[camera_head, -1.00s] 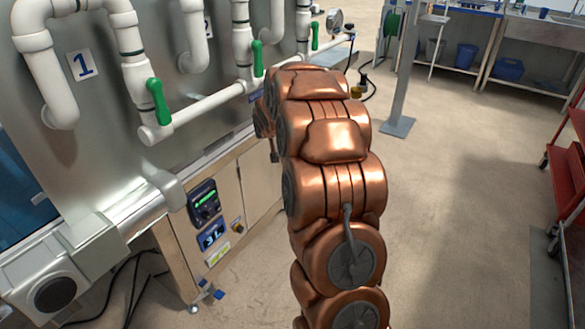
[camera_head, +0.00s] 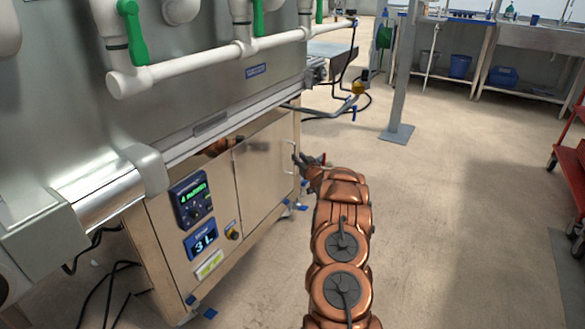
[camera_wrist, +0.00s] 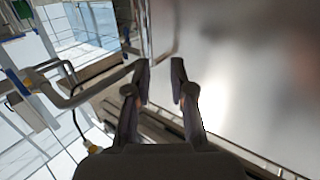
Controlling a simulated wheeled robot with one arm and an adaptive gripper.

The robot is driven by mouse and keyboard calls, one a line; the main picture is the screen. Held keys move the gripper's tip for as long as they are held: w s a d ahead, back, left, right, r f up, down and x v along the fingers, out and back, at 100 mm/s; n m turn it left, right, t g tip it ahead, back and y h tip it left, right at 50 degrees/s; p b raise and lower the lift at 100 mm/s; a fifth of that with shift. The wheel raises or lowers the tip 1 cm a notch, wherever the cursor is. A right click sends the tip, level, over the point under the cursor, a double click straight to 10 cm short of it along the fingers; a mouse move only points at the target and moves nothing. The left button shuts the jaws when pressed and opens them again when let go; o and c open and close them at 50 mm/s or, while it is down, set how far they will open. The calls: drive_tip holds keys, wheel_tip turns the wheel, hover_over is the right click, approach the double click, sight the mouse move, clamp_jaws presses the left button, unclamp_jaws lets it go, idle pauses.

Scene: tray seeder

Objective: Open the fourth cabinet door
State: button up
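A metal cabinet door (camera_head: 262,172) on the lower front of the machine looks shut. Its slim upright handle (camera_head: 291,152) is near the right edge. No number shows on it. My copper arm reaches toward that edge, and my gripper (camera_head: 313,160) is close to the handle in the head view. In the wrist view the two dark fingers of my gripper (camera_wrist: 160,72) are apart with nothing between the tips. The bent metal handle (camera_wrist: 168,52) appears just beyond them, beside the shiny door surface (camera_wrist: 245,75). Exact contact cannot be told.
White pipes (camera_head: 200,66) with green valve levers run above. A grey post (camera_head: 402,80) and a red cart (camera_head: 570,165) stand right. Floor between is free.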

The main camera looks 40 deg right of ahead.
wheel_tip(320, 180, down, 5)
drive_tip(key=d+t+b, duration=0.1)
drive_tip(key=d+b, duration=0.1)
drive_tip(key=b, duration=0.3)
hover_over(295, 172)
drive_tip(key=shift+w+d+r, duration=0.15)
drive_tip(key=shift+d, duration=0.05)
idle(0.5)
drive_tip(key=shift+r, duration=0.1)
drive_tip(key=shift+c, duration=0.3)
clamp_jaws()
idle(0.4)
